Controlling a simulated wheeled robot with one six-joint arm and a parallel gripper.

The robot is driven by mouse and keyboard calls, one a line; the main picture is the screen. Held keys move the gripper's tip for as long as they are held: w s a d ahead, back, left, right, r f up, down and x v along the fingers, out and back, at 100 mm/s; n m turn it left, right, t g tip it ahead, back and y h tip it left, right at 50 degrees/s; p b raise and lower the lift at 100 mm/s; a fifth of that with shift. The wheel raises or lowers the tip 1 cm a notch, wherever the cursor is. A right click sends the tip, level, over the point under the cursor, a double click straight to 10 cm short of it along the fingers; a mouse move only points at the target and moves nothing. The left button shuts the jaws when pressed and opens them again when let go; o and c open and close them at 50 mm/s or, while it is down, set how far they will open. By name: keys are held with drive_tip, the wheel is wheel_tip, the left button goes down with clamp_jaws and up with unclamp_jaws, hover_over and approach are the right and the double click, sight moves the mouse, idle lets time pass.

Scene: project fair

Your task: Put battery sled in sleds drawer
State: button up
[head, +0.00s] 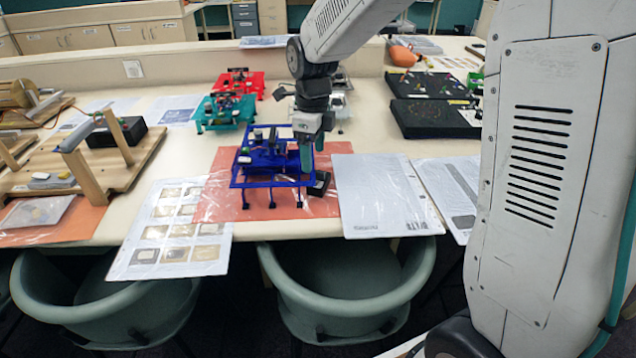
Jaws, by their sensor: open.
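My gripper (312,150) points down over the table, its teal-tipped jaws open, at the right side of a blue open-frame model (262,170). A small black block (320,184) lies just below the jaws, beside the model's right edge, on the orange mat. It may be the battery sled, but it is too small to be sure. Nothing shows held between the jaws. Part of the blue model is hidden behind my gripper. Labelled drawer fronts (46,41) show at the far back left; their labels are too small to read, so I cannot tell which is the sleds drawer.
The orange mat (215,205) lies under a clear sheet. Teal (216,112) and red (252,84) models stand behind. A wooden rig (90,165) is at left, black boards (432,118) at right. Printed sheets (175,232) overhang the front edge. Green chairs (345,295) block the front.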

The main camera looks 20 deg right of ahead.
sight(316, 177)
wheel_tip(316, 177, down, 7)
drive_tip(key=shift+s+d+f, duration=0.1)
drive_tip(key=shift+d, duration=0.05)
drive_tip(key=c, duration=0.8)
drive_tip(key=shift+o, duration=0.2)
drive_tip(key=shift+d, duration=0.1)
